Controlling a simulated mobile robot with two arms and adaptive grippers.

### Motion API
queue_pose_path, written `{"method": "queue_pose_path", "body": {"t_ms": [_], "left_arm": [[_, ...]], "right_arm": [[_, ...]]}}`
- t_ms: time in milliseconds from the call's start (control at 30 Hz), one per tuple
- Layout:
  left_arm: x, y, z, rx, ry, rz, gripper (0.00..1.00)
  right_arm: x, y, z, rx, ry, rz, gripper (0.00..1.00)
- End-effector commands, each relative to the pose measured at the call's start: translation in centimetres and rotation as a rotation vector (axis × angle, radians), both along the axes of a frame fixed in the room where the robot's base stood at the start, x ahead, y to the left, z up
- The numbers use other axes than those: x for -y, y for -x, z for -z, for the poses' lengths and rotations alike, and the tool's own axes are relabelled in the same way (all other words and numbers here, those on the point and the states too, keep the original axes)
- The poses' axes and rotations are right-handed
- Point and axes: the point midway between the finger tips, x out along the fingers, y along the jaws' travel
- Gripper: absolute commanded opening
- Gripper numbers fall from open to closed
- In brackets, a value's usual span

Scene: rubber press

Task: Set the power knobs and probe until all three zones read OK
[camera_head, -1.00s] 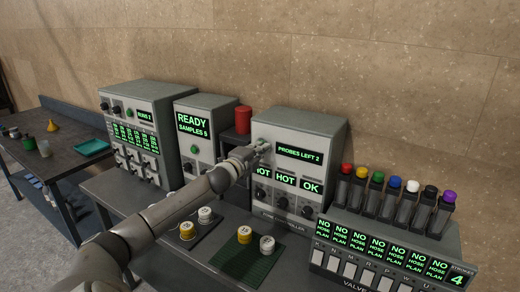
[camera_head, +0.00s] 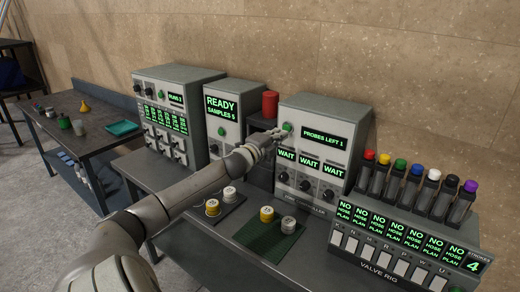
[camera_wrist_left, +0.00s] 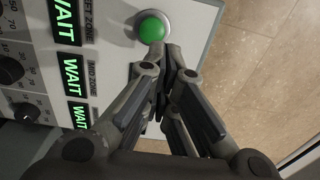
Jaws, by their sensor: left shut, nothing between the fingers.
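The grey zone controller (camera_head: 341,112) stands on the bench. Its upper display (camera_head: 324,138) reads PROBES LEFT 1. The three zone displays (camera_head: 310,163) each read WAIT. Below them sit three dark power knobs, left (camera_head: 283,177), middle (camera_head: 304,184) and right (camera_head: 329,195). The round green button (camera_head: 288,127) is at the controller's upper left; it also shows in the left wrist view (camera_wrist_left: 152,27), uncovered. My left gripper (camera_head: 279,134) is shut and empty, its fingertips just beside the button; whether they touch the panel I cannot tell. My right gripper is in neither view.
The valve rig (camera_head: 385,265) with several coloured-cap bottles stands at the right. The READY machine (camera_head: 235,95) and another panel unit (camera_head: 180,80) stand at the left. A red canister (camera_head: 270,103) is behind.

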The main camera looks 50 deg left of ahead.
Motion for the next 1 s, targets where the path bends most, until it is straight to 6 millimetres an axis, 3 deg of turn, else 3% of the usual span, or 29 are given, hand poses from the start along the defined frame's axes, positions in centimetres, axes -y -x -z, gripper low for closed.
{"method": "queue_pose_path", "body": {"t_ms": [133, 433, 767, 1000], "left_arm": [[0.4, 1.1, 0.4, -0.003, -0.001, 0.002, 0.0], [1.0, 3.6, 0.5, -0.004, -0.001, 0.002, 0.0], [1.6, 6.3, 0.4, -0.004, 0.0, 0.002, 0.0], [2.0, 8.0, 0.3, -0.003, 0.001, 0.002, 0.0]], "right_arm": [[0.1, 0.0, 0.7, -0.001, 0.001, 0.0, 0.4], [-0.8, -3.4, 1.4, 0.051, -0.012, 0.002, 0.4], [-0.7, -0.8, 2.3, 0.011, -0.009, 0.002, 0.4], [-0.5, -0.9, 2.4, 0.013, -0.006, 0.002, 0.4]]}}
